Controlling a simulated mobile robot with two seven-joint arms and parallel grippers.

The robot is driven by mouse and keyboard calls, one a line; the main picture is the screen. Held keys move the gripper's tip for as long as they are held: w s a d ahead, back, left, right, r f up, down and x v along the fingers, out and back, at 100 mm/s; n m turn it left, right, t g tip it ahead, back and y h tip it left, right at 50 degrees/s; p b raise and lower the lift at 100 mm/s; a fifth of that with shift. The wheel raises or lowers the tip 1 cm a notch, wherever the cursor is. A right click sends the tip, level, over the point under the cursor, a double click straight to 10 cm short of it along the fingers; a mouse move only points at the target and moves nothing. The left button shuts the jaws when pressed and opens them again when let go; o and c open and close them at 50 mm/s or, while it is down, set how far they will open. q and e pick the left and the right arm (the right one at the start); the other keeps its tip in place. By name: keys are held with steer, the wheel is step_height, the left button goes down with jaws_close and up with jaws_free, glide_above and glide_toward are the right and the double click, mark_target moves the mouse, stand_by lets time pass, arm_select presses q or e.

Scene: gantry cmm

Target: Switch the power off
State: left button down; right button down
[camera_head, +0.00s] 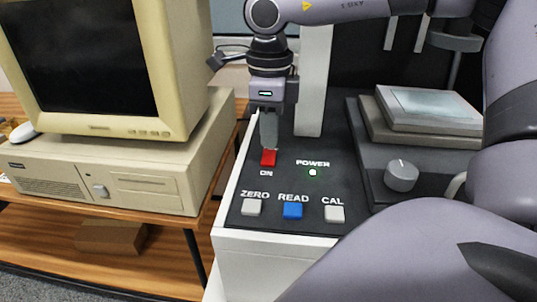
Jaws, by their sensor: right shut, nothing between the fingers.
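The power switch (268,158) is a small red rocker on the dark control panel (300,188), with the word ON below it. The POWER lamp (312,172) to its right shows a bright white spot with a faint green tint. My right gripper (269,142) points straight down, its fingers shut and empty. Its fingertips are at the far edge of the red switch and hide part of it. I cannot tell whether they touch it. My left gripper is not in view.
In front of the switch sit a white ZERO button (251,207), a blue READ button (292,210) and a white CAL button (334,213). A grey knob (401,175) and a stacked plate (428,107) stand to the right. A beige computer (105,175) with monitor (180,70) is at left.

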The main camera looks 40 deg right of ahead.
mark_target(269, 152)
steer(key=shift+f+b, duration=0.5)
steer(key=shift+f+b, duration=0.35)
steer(key=shift+f, duration=0.05)
stand_by(0.4)
steer(key=shift+r+p, duration=2.55)
steer(key=shift+r, duration=1.05)
steer(key=shift+f, duration=0.1)
